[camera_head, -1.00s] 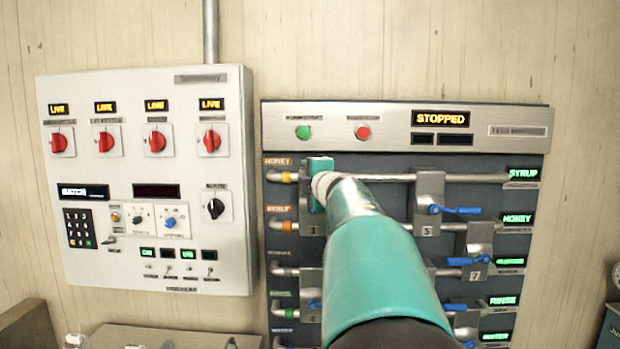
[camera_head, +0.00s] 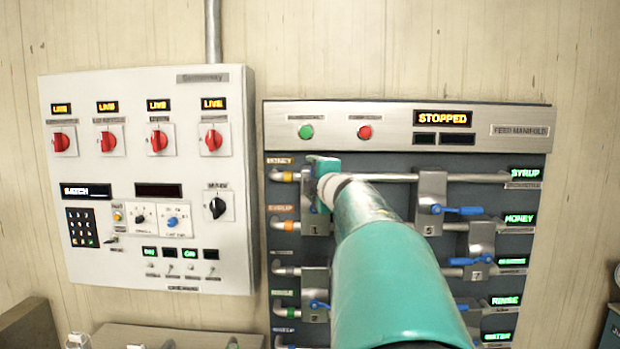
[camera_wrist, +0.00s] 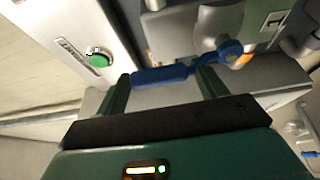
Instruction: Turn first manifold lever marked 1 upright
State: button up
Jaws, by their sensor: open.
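The lever marked 1 shows in the wrist view as a blue handle (camera_wrist: 160,77) joined to a round blue hub (camera_wrist: 230,48) on a grey valve body. It lies across the gap at my gripper's fingertips (camera_wrist: 163,82). The two green fingers are apart; whether they touch the handle I cannot tell. In the head view my gripper (camera_head: 322,182) is at the upper left of the feed manifold (camera_head: 395,194), in front of the top-left grey valve plate (camera_head: 316,222). The gripper and arm hide that lever there.
Other blue levers (camera_head: 461,210) stick out from plates at the right of the manifold, and one (camera_head: 319,305) sits below. A green button (camera_head: 305,132) and red button (camera_head: 365,132) are above. A white control box (camera_head: 150,235) hangs at left.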

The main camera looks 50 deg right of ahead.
jog(key=v, duration=1.1)
jog(key=shift+a, duration=0.1)
